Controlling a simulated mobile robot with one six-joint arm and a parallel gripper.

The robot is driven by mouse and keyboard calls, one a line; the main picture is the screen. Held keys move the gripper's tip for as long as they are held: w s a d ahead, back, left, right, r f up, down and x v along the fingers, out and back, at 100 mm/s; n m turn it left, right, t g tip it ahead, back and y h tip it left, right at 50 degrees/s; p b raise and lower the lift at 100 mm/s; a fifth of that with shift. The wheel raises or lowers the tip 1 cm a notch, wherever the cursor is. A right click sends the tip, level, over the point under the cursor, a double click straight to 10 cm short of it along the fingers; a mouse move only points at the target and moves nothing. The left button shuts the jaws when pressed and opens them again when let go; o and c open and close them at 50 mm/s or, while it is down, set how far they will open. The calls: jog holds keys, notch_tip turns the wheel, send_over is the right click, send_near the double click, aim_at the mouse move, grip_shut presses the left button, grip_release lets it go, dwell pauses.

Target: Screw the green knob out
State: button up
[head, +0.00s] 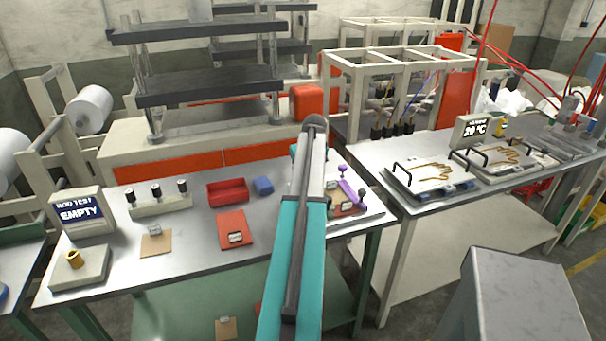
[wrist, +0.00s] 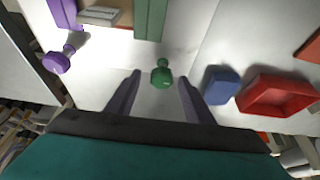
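The green knob (wrist: 161,74) shows in the middle of the wrist view, at the end of a green bar (wrist: 151,18). My gripper (wrist: 159,80) is open, with one dark finger on each side of the knob. A gap shows between the knob and each finger. I cannot tell whether the fingertips are level with the knob in depth. In the head view my own arm covers the green knob and the gripper.
A purple knob (wrist: 57,60) on a purple bar (wrist: 64,12) stands to the left in the wrist view; it also shows in the head view (head: 362,194). A blue block (wrist: 221,84) and a red open bin (wrist: 279,95) lie to the right. Clear metal tabletop lies between.

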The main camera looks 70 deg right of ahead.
jog(key=shift+a+r, duration=0.1)
jog(key=shift+r, duration=0.1)
jog(key=b+v, duration=0.2)
jog(key=v, duration=1.1)
jog(key=shift+s+r+b, duration=0.15)
jog(key=shift+b, duration=0.2)
dwell(0.3)
